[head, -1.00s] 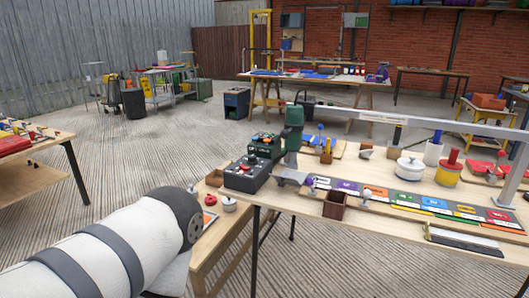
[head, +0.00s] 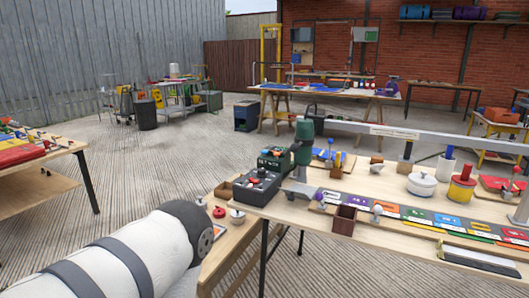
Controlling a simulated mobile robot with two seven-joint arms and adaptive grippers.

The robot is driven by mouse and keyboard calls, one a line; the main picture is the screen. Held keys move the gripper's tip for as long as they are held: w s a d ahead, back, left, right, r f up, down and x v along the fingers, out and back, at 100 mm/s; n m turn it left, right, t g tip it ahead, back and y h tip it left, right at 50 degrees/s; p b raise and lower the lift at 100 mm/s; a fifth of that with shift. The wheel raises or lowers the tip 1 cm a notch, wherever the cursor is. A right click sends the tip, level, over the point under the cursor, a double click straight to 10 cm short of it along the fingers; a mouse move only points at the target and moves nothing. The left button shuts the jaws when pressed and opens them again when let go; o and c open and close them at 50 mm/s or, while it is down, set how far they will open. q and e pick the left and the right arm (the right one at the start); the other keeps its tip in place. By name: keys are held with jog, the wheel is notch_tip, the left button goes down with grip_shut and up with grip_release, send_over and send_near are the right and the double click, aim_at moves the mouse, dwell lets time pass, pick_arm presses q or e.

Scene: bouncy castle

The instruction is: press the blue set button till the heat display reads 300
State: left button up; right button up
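A dark box (head: 256,187) with red and pale controls on its sloping top stands at the left end of the long wooden table. Behind it is a green unit (head: 273,159) with light markings on its front. They are too small to read, so I cannot tell what heat value shows. I cannot make out a blue set button on either. A green upright machine (head: 304,143) on a grey foot stands just to the right. Neither of my grippers is in view.
A brown open box (head: 344,220), a row of coloured cards (head: 388,213), a white lidded pot (head: 422,184) and a red and yellow pot (head: 461,187) are on the table (head: 310,222). A grey rail (head: 395,132) runs above it.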

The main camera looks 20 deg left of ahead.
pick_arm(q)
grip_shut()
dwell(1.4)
